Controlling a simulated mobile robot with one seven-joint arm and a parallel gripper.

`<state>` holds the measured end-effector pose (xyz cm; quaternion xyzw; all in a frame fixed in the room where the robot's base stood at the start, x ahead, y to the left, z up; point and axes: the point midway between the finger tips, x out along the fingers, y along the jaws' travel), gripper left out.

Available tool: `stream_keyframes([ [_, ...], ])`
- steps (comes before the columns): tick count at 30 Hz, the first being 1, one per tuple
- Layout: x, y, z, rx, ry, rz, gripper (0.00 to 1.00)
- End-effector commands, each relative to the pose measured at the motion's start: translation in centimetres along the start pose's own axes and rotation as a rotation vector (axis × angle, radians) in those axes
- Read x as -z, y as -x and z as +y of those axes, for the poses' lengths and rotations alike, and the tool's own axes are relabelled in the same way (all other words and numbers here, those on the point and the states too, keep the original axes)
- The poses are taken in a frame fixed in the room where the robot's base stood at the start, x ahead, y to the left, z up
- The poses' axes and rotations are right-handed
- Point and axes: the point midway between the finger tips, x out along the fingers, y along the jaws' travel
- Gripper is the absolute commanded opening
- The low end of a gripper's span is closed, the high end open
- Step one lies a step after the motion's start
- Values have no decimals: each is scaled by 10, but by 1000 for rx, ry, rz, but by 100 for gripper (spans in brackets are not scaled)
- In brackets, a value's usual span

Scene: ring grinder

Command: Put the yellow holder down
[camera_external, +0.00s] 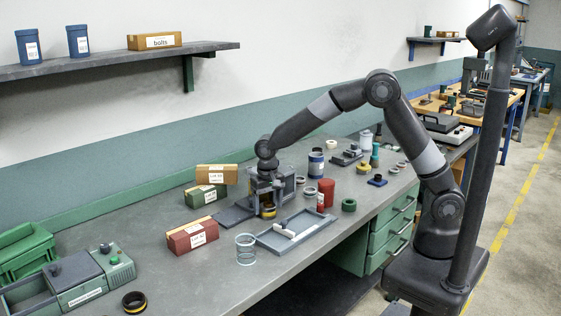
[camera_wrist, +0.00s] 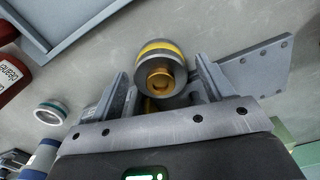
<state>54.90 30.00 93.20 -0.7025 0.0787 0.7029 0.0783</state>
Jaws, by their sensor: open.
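The yellow holder (camera_wrist: 162,52) is a round grey piece with a yellow band and a golden knob in its middle. In the wrist view it sits at the top centre, over the grey bench top. In the external view only its yellow lower edge (camera_external: 268,212) shows clearly below my gripper (camera_external: 266,194). My gripper (camera_wrist: 163,88) is open, with one finger on either side of the holder. I cannot tell whether a finger touches it. The external view is too small to show its contact with the bench.
A grey open frame (camera_external: 287,180) stands close behind my gripper. A shallow grey tray (camera_external: 270,238) lies in front, a red container (camera_external: 326,192) to the right, and a red box (camera_external: 192,237) and wire cup (camera_external: 245,249) to the left.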

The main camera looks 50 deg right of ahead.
Motion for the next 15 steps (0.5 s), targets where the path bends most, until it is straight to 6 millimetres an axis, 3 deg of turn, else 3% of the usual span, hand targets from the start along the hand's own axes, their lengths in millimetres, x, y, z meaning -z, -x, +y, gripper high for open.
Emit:
stream_keyframes([
  [5,1,24,-1,4,0,4,74],
  [15,0,95,0,3,-1,3,74],
])
